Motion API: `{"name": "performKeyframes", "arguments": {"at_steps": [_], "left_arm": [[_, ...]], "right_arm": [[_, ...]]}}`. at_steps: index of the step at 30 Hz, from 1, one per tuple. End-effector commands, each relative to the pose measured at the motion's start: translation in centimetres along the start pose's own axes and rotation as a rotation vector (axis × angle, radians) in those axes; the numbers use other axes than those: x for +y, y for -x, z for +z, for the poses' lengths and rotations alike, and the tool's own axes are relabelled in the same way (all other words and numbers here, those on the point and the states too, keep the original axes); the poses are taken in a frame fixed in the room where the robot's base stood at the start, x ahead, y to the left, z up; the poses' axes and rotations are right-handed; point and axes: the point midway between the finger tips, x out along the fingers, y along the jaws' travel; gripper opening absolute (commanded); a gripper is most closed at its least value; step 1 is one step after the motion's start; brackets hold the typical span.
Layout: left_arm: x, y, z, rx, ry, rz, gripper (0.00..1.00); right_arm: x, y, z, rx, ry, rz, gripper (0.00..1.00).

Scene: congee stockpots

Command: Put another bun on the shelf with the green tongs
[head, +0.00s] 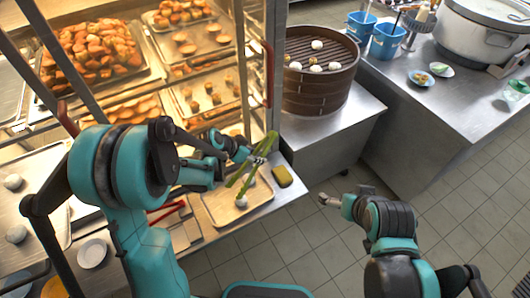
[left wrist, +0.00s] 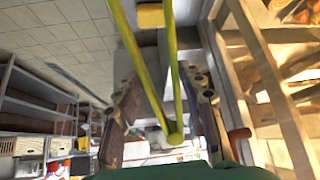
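My left gripper (head: 256,160) is shut on the green tongs (head: 266,148) above the counter in front of the lit shelf cabinet. In the left wrist view the tongs (left wrist: 176,105) show between my fingers (left wrist: 165,105), their two arms spread apart. A white bun (head: 241,202) is on a tray (head: 222,212) by the lower tong end; I cannot tell whether the tongs touch it. Several white buns (head: 316,68) sit on the round bamboo steamer (head: 320,92). The shelf (head: 205,88) holds trays of pastries. My right gripper (head: 328,199) hangs over the floor, its fingers too small to read.
A yellow sponge-like block (head: 282,176) lies right of the tray. Blue containers (head: 386,42), small dishes (head: 421,78) and a large pot (head: 484,38) stand on the right counter. Cabinet posts rise close to my left arm. The tiled floor is clear.

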Motion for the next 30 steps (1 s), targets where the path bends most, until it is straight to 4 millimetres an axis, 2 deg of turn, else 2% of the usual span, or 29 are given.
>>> {"name": "performKeyframes", "arguments": {"at_steps": [3, 8, 24, 30], "left_arm": [[0.1, -1.6, -1.1, 0.002, -0.1, 0.081, 0.36], [0.3, -2.4, -1.3, 0.002, -0.142, 0.114, 0.36], [0.3, -6.3, 1.9, 0.001, -0.14, 0.111, 0.36], [0.3, -6.8, 2.3, 0.001, -0.139, 0.111, 0.36]], "right_arm": [[0.0, -0.1, 0.1, 0.0, 0.0, 0.0, 1.0], [0.0, -0.3, 0.2, 0.0, 0.0, 0.0, 1.0], [0.0, -3.2, 2.3, 0.0, 0.0, 0.0, 1.0], [0.0, -3.5, 2.5, 0.0, 0.0, 0.0, 1.0]]}}
